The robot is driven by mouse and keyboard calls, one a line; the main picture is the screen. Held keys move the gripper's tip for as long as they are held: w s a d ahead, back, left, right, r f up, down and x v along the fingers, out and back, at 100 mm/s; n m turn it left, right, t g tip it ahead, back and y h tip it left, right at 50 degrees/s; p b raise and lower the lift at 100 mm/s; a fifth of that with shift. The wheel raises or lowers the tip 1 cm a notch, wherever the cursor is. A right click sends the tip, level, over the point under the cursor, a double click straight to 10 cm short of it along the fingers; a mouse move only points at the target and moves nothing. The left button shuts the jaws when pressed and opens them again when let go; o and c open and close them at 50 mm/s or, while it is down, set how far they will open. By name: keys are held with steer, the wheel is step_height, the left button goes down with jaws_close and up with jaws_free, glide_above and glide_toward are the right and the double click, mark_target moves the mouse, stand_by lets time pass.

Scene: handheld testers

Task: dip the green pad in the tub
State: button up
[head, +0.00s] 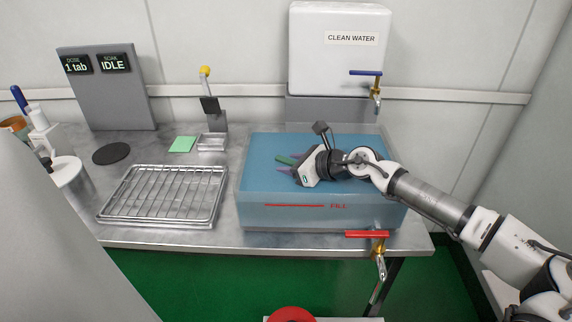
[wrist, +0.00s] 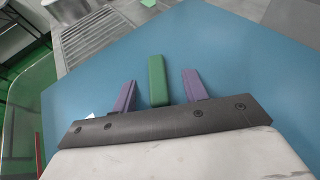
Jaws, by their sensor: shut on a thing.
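My gripper (head: 290,165) is over the blue tub (head: 290,217), with its purple fingers pointing left. A narrow dark green pad (head: 284,160) is held between them. In the wrist view the green pad (wrist: 157,80) sticks out past the purple fingers of my gripper (wrist: 161,78), with the blue tub area (wrist: 240,60) behind it. I cannot tell whether the pad touches any liquid. A separate pale green square (head: 182,144) lies flat on the counter left of the tub. The tub's front carries a red FILL line.
A wire rack tray (head: 163,194) lies left of the tub. A small clear dish (head: 212,142) and a stand with a yellow knob (head: 205,71) are behind it. A clean water tank (head: 340,60) with a tap (head: 376,92) overhangs the back. A red-handled tap (head: 367,234) is at the tub's front.

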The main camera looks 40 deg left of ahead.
step_height(320, 180, up, 13)
steer(key=p, duration=0.5)
stand_by(0.7)
stand_by(0.4)
